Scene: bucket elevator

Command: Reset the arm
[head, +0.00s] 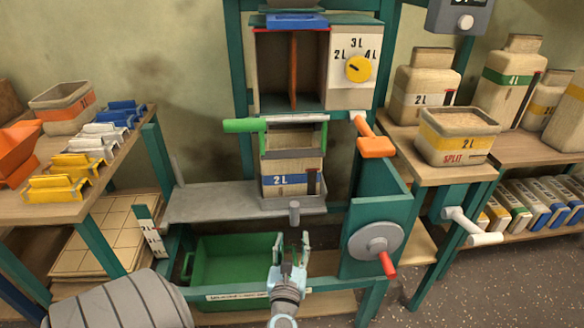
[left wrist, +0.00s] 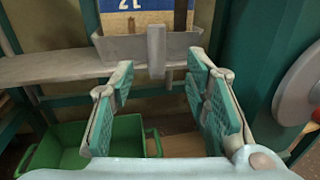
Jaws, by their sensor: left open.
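My left gripper (head: 291,250) is open and empty, low in front of the elevator frame. In the left wrist view its two fingers (left wrist: 155,80) stand wide apart with nothing between them. A bucket marked 2 L (head: 291,185) stands upright on the grey shelf (head: 215,203), above and behind the gripper. My right gripper is not in view.
A green bin (head: 236,262) sits just left of the gripper. A hand wheel with a red handle (head: 376,243) is to the right. A green lever (head: 243,125) and an orange lever (head: 374,144) stick out above. Side tables hold containers, including a SPLIT bucket (head: 457,137).

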